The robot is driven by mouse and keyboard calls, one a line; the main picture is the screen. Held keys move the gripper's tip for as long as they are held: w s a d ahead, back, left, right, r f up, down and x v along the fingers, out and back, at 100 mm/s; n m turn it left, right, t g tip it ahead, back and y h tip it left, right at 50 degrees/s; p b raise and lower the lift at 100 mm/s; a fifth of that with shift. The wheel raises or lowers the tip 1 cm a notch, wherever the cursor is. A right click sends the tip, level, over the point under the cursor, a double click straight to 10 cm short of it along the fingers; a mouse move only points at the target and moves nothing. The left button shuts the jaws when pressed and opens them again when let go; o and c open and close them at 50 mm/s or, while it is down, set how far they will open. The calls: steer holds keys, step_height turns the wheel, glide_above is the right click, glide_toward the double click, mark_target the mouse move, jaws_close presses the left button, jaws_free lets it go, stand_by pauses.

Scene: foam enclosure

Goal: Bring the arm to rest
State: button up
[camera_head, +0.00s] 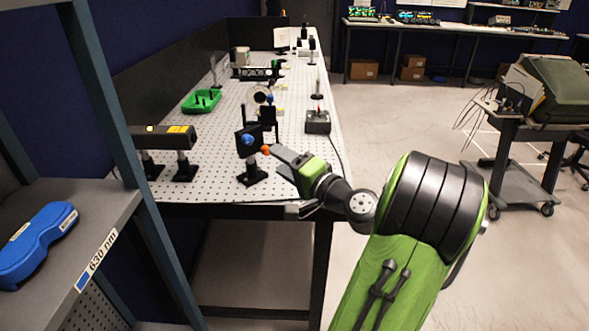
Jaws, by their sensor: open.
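My arm is green and black and reaches from the lower right toward the near end of the perforated optical table (217,118). My gripper (272,153) is at the arm's far end, over the table's near right part. It points left, toward a black post-mounted optic (250,142) with a blue knob and an orange tip beside it. The gripper is open. I see nothing held in it. The fingers are small in view, and I cannot tell whether they touch the optic or the orange tip.
A black laser box (165,137) on posts stands at the table's near left. A grey box with a red-topped switch (318,122) is near the right edge. A green tray (201,101) lies farther back. A shelf (60,250) holds a blue case (37,243). The right floor is open before a cart (520,130).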

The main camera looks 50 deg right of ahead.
steer(key=shift+s+a, duration=0.15)
steer(key=shift+s, duration=0.85)
steer(key=shift+s+a, duration=0.15)
steer(key=shift+s, duration=0.8)
